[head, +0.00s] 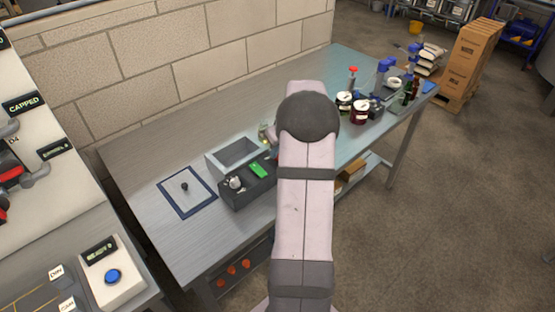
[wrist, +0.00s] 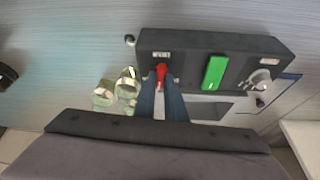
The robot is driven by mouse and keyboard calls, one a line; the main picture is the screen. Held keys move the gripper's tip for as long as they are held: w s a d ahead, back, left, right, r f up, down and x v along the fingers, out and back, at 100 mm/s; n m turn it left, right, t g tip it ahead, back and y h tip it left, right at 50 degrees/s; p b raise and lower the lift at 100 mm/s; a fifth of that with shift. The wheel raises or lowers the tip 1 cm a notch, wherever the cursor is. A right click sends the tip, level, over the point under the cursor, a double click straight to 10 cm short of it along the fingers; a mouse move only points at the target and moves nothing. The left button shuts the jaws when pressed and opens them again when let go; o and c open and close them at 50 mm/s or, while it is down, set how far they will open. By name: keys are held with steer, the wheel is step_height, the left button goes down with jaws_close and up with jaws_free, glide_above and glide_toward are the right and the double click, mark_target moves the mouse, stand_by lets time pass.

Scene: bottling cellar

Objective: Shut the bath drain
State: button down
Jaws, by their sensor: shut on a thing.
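The bath (head: 211,163) is a grey rectangular basin on the steel bench, behind a dark control box (head: 232,200) in the head view. In the wrist view the box (wrist: 193,42) carries a red lever (wrist: 161,74), a green switch (wrist: 214,72) and a grey knob (wrist: 262,78). Small labels above the lever and knob are too small to read. My gripper (wrist: 161,82) has its two blue fingers shut on the red lever. In the head view my arm hides the gripper and the lever. The drain opening itself does not show.
Small glass bottles (wrist: 126,87) stand close beside my fingers. A blue-edged mat (head: 176,205) with a small dark object lies left of the box. Jars (head: 361,111) and bottles crowd the bench's far right. A stone wall runs behind.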

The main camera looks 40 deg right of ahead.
steer(key=n+y+b, duration=0.1)
steer(key=n, duration=0.1)
steer(key=n+y+b, duration=0.1)
steer(key=n, duration=0.1)
steer(key=shift+d+f+n, duration=0.1)
steer(key=shift+d+n, duration=0.1)
steer(key=shift+n, duration=0.1)
steer(key=n+g+y+p, duration=0.1)
steer(key=n, duration=0.2)
steer(key=shift+d, duration=0.1)
steer(key=shift+n+y+p, duration=0.4)
steer(key=shift+n+p, duration=0.15)
steer(key=shift+n, duration=0.75)
steer(key=shift+g, duration=0.3)
steer(key=c, duration=1.8)
jaws_free()
steer(key=shift+d+r, duration=0.1)
steer(key=shift+r, duration=0.1)
steer(key=shift+b+v, duration=0.45)
steer(key=shift+v, duration=3.05)
